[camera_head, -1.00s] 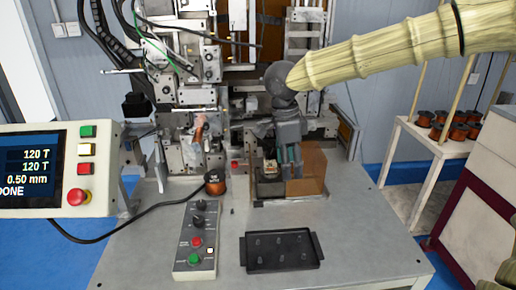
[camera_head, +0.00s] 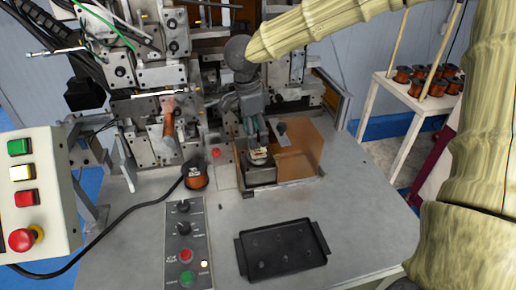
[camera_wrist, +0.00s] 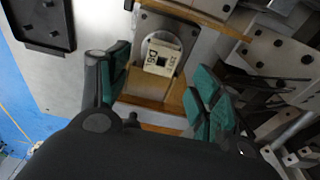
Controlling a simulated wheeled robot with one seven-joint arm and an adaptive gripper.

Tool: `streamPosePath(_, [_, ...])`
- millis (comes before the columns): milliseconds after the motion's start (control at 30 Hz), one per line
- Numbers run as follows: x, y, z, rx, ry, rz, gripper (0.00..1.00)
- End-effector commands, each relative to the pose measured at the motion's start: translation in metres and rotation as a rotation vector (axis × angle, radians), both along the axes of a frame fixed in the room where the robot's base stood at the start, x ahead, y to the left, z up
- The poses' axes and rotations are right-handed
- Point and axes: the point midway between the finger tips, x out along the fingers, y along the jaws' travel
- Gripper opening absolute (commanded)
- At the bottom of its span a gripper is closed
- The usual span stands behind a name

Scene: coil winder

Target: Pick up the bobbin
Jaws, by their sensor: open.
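The bobbin (camera_head: 260,154) is a small cream piece with a square flange. It sits on a grey block at the front of the winding machine, in an open amber-walled corner. In the wrist view the bobbin (camera_wrist: 162,56) shows a marked flange with a square hole, in front of a round light seat. My gripper (camera_head: 257,134) is just behind and above it in the head view. In the wrist view my gripper (camera_wrist: 160,82) is open, with green-padded fingers to the left and right of the bobbin. I see no contact between pads and bobbin.
A black tray (camera_head: 243,264) with small pegs lies at the table's front. A copper wire spool (camera_head: 195,176) and a button panel (camera_head: 186,222) stand left of it. The amber guard (camera_head: 305,146) borders the bobbin's right side. More spools (camera_head: 425,73) stand on a side rack.

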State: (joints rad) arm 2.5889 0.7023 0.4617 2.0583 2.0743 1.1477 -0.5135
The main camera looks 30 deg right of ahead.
Motion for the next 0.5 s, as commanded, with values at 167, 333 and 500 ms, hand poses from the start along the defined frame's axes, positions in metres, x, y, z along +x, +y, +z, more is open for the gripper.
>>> streamPosePath(167, [0.001,-0.002,-0.010,0.000,0.003,-0.001,0.64])
streamPosePath(333, [-0.001,-0.006,-0.029,-0.001,0.004,-0.002,0.64])
streamPosePath(500, [0.000,-0.007,-0.049,0.000,0.002,0.001,0.64])
